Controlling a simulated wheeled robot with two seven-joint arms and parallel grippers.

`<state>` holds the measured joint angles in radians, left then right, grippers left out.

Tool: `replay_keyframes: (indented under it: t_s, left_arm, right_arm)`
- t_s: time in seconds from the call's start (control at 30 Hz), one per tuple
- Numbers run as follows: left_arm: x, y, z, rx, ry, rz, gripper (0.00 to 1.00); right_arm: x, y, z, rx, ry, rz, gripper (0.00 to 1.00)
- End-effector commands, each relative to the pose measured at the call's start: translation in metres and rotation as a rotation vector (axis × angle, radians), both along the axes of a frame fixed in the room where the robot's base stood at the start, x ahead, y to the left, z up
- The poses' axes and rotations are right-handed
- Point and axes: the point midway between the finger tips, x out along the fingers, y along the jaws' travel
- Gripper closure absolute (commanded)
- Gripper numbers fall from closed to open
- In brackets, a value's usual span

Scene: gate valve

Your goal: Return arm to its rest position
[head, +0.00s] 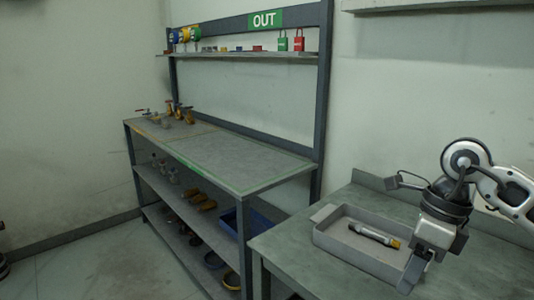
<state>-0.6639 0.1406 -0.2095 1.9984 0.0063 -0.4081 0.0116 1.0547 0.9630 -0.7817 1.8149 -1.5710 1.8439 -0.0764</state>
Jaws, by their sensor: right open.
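My right arm comes in from the right edge, and my right gripper (414,270) points down over the right end of a grey tray (334,240). The gripper is open, with nothing seen between its fingers. A slim grey and black tool with a yellow end (374,234) lies in the tray, left of the gripper and apart from it. Brass valves (178,111), one with a red handle, stand at the far left end of the workbench (225,157). My left gripper is not in view.
The grey side table (285,246) holds the tray. A rack shelf (225,54) with an OUT sign (265,19) carries small parts and red and green padlocks. Lower shelves hold a blue bin (258,227) and several parts. The workbench's middle is clear.

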Motion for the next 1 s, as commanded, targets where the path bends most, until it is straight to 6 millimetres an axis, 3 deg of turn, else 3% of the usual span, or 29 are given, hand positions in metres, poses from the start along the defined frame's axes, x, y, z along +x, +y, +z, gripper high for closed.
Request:
replay_keyframes:
  t_s: [0.17, 0.33, 0.43, 0.53, 0.63, 0.73, 0.87, 0.97, 1.0]
  left_arm:
    - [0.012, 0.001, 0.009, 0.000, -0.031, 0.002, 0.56]
    - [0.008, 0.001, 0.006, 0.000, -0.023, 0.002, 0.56]
    - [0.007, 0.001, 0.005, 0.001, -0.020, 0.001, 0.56]
    - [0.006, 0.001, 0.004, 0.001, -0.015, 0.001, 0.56]
    - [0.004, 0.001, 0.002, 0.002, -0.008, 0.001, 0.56]
    - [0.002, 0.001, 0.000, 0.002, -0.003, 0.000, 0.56]
    - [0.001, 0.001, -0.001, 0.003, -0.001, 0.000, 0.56]
    - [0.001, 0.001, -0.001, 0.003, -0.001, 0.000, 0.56]
    - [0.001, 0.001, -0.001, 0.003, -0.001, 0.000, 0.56]
  right_arm:
    - [-0.011, 0.057, -0.022, 0.236, 0.052, 0.038, 0.50]
    - [-0.033, 0.136, -0.033, 0.610, 0.159, 0.014, 0.50]
    - [-0.047, 0.189, -0.024, 0.962, 0.286, -0.104, 0.50]
    - [-0.046, 0.220, -0.005, 1.324, 0.443, -0.343, 0.50]
    - [-0.027, 0.219, -0.002, 1.622, 0.613, -0.690, 0.50]
    - [-0.005, 0.196, -0.032, 1.827, 0.786, -1.140, 0.50]
    - [-0.003, 0.153, -0.116, 1.904, 0.990, -1.810, 0.50]
    - [-0.028, 0.130, -0.181, 1.830, 1.101, -2.247, 0.50]
    - [-0.042, 0.123, -0.204, -1.719, -1.096, 2.317, 0.50]
